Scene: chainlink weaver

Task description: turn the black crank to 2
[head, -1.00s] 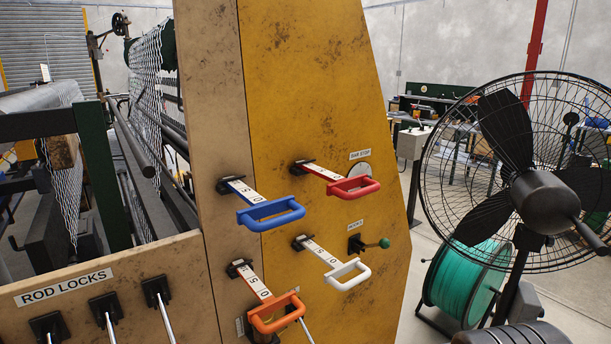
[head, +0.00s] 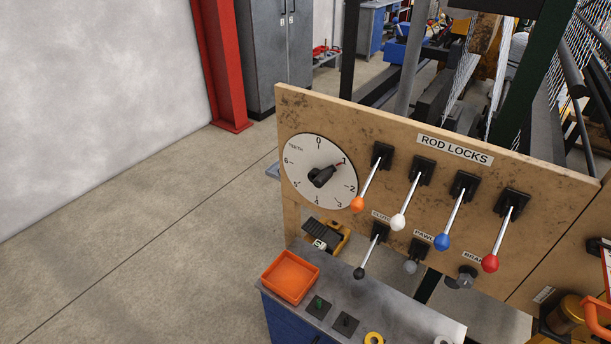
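The black crank (head: 322,176) sits on a round white dial (head: 305,152) at the left end of the wooden panel. The dial is labelled TEETH and has numbers around its rim, with 0 at the top, 1 at the upper right and 2 at the right. A thin red mark at the crank points up and right, close to 1. The crank's dark knob end lies near the dial's middle. My gripper is not in view.
Levers with orange (head: 358,204), white (head: 397,222), blue (head: 442,242) and red (head: 490,263) knobs stick out right of the dial. A black-knobbed lever (head: 359,273) hangs below. A blue cabinet with an orange tray (head: 290,277) stands below. Floor at left is clear.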

